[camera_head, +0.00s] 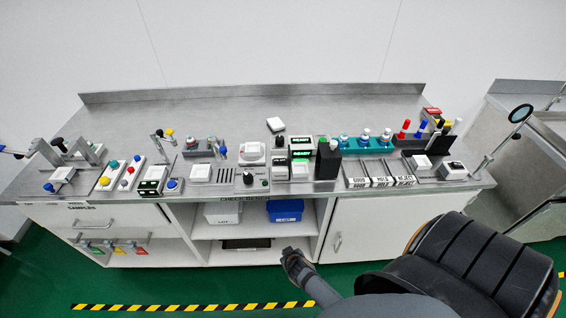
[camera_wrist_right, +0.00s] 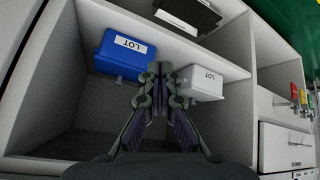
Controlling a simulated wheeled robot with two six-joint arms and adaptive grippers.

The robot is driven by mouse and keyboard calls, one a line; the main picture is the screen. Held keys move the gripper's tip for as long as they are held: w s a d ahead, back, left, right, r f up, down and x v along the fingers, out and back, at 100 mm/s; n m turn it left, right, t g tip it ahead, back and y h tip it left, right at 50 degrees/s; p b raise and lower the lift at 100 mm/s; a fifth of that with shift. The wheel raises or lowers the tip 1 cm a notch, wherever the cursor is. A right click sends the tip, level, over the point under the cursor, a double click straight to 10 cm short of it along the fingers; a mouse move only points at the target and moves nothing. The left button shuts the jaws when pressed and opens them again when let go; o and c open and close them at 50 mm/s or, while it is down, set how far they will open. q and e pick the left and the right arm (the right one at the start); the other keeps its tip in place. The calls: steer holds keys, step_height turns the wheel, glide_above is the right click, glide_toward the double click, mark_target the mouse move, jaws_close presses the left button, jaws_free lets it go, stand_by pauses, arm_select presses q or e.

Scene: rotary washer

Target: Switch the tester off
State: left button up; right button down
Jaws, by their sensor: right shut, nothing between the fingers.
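Several small test devices with lit green displays (camera_head: 301,143) stand at the middle of the steel bench; the display text is too small to read surely. A panel with a black rotary knob (camera_head: 248,178) sits at the bench's front edge, left of them. I cannot tell surely which unit is the tester or the knob's setting. My right gripper (camera_head: 297,262) is below and in front of the bench edge, before the open shelves, touching none of the devices. In the right wrist view its fingers (camera_wrist_right: 161,72) are together and empty. My left gripper is not in view.
A blue bin (camera_head: 285,210) and a white bin (camera_head: 223,212) stand on the shelf under the bench. Cabinet doors and drawers flank the shelves. A magnifier (camera_head: 521,113) stands at the right end. Coloured push buttons crowd the bench's left part; its back strip is mostly clear.

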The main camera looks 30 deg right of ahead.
mark_target(283, 167)
steer(key=w+r+t+h, duration=0.1)
steer(key=w+r, duration=0.2)
steer(key=r, duration=0.3)
steer(key=w+d+r+m+t, duration=0.1)
steer(key=w+r, duration=0.2)
steer(key=r, duration=0.4)
steer(key=w+d+r+m+t+h, duration=0.1)
steer(key=w+r+t, duration=0.1)
steer(key=w+r, duration=0.2)
steer(key=shift+d+r+h+b, duration=0.2)
steer(key=shift+r+h+b, duration=0.1)
steer(key=shift+r, duration=1)
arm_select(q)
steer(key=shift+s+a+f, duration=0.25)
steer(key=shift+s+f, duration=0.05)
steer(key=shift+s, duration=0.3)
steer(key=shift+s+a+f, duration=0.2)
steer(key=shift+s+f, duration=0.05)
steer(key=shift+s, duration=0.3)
arm_select(e)
steer(key=d+r+m+t+h, duration=0.1)
steer(key=d+r+m+h, duration=0.2)
steer(key=r, duration=1.1)
steer(key=shift+w+d+r+t, duration=0.15)
steer(key=shift+w+r+t, duration=0.15)
steer(key=shift+r, duration=0.05)
steer(key=shift+w, duration=0.1)
